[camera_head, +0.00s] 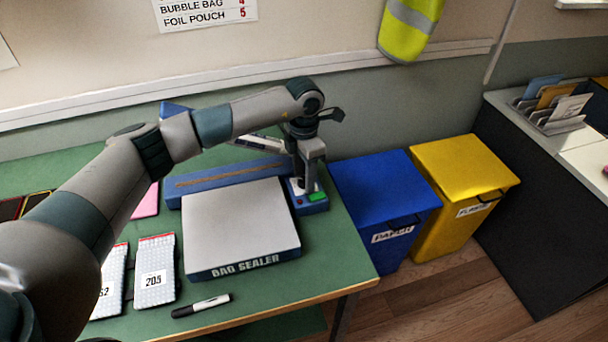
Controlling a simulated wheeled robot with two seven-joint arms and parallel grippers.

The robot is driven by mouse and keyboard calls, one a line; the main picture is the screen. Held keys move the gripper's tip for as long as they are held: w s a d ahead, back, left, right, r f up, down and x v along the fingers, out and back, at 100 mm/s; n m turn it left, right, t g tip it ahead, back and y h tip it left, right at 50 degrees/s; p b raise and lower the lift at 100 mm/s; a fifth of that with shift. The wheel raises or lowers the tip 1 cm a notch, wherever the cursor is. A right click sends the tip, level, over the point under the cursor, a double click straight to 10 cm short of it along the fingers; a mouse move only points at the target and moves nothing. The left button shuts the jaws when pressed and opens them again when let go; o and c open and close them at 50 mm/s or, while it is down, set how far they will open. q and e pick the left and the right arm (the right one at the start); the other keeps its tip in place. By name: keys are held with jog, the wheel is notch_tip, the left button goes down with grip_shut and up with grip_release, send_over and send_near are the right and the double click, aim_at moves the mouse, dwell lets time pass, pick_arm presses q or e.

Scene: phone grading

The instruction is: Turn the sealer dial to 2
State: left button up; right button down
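The bag sealer has a pale grey flat top (240,222) with "BAG SEALER" on its front edge, and a blue bar (225,181) with a brown strip behind it. Its blue control end (311,207) is at the right, with a green button (317,197) and a small red spot. My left gripper (304,187) points down over this control end. It hides the part beneath it, so I cannot make out the dial or its setting. Whether the fingers are open or shut on something does not show clearly. My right gripper is out of view.
Two bubble pouches, one labelled 205 (154,272), and a marker (201,306) lie on the green table (255,311) in front of the sealer. A blue bin (384,196) and a yellow bin (462,180) stand right of the table. A wall list (206,10) hangs above.

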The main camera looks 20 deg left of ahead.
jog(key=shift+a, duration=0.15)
pick_arm(q)
jog(key=shift+r, duration=0.1)
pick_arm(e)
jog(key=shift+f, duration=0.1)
pick_arm(q)
jog(key=shift+r, duration=0.25)
notch_tip(320, 180, up, 17)
jog(key=b, duration=0.5)
jog(key=shift+f, duration=0.15)
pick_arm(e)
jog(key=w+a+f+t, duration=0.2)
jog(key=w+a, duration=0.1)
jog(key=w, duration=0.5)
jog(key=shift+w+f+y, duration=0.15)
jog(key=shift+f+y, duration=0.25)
